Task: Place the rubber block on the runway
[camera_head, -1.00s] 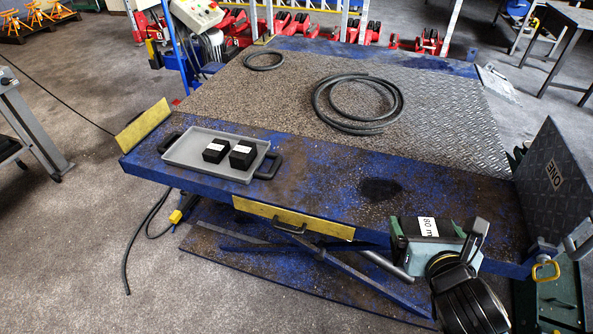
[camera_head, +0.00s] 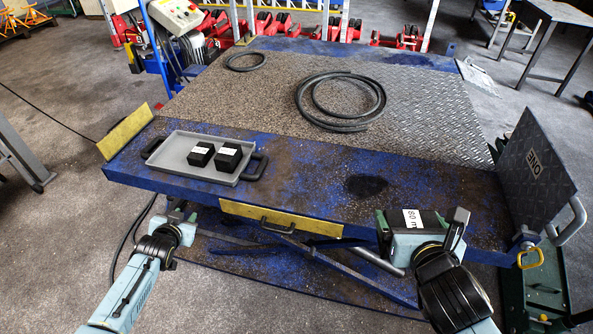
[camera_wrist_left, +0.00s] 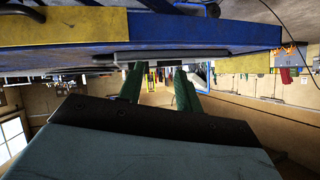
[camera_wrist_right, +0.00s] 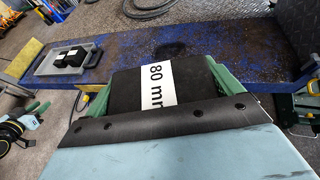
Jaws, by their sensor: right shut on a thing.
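A black rubber block (camera_head: 429,219) with a white "80 mm" label is held between the fingers of my right gripper (camera_head: 420,229). It also shows in the right wrist view (camera_wrist_right: 127,92), with a green finger on each side. The block is at the near edge of the blue runway (camera_head: 310,190); the gap between them cannot be judged. A dark patch (camera_head: 366,187) marks the runway just beyond it. My left gripper (camera_head: 178,213) is empty, in front of the runway's near left side. In the left wrist view its fingers (camera_wrist_left: 158,88) stand apart, below the runway edge.
A grey tray (camera_head: 178,164) holding two smaller black blocks (camera_head: 230,157) sits on the runway's left part. Coiled black hose (camera_head: 342,125) lies on the textured plate behind. An upright plate (camera_head: 538,170) stands at the right end. The runway between tray and dark patch is clear.

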